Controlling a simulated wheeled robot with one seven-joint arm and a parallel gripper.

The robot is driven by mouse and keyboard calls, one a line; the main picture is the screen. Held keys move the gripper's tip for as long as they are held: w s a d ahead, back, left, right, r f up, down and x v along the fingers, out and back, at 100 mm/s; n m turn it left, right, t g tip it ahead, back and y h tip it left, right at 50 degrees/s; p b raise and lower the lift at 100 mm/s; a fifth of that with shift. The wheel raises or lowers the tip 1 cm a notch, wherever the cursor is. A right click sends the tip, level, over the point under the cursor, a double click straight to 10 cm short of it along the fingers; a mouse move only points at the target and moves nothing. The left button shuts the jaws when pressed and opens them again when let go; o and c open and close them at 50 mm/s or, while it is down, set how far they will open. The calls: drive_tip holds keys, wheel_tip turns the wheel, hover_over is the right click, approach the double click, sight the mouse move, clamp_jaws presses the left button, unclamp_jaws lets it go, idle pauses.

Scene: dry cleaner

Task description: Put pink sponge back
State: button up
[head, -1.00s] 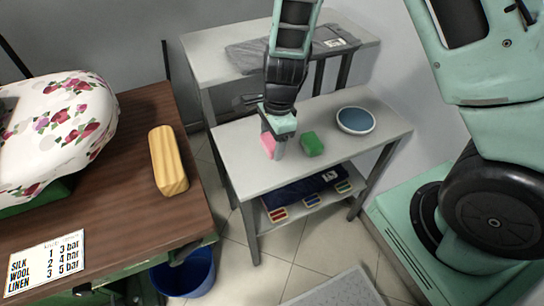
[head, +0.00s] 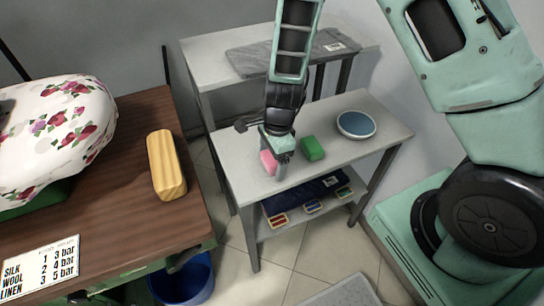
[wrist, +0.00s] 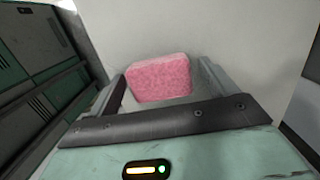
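The pink sponge (head: 268,162) is at the tips of my gripper (head: 275,164), over the front left part of the small grey table (head: 235,150). In the wrist view the pink sponge (wrist: 160,78) sits between the two fingers of my gripper (wrist: 165,80), close to both. My gripper appears shut on it and points down. I cannot tell whether the sponge's underside touches the table. A green sponge (head: 313,148) lies on the table just right of my gripper.
A blue round dish (head: 356,124) is on the table's right part. Dark folded cloth and several coloured brushes (head: 312,206) lie on the lower shelf. A wooden counter (head: 115,190) with a yellow block (head: 166,164) is at the left. A grey cloth (head: 270,58) lies behind.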

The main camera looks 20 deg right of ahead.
wheel_tip(320, 180, up, 12)
drive_tip(key=d+p, duration=0.1)
drive_tip(key=p, duration=0.2)
drive_tip(key=s+a+r+n, duration=0.3)
drive_tip(key=s+r+n, duration=0.3)
drive_tip(key=s+n, duration=0.4)
drive_tip(key=s+a+r+n, duration=0.4)
drive_tip(key=s+r+n, duration=0.3)
drive_tip(key=n, duration=0.8)
drive_tip(key=s, duration=0.3)
drive_tip(key=shift+r+n+h, duration=0.2)
drive_tip(key=shift+n+h, duration=0.1)
drive_tip(key=shift+h, duration=0.1)
drive_tip(key=shift+r, duration=0.1)
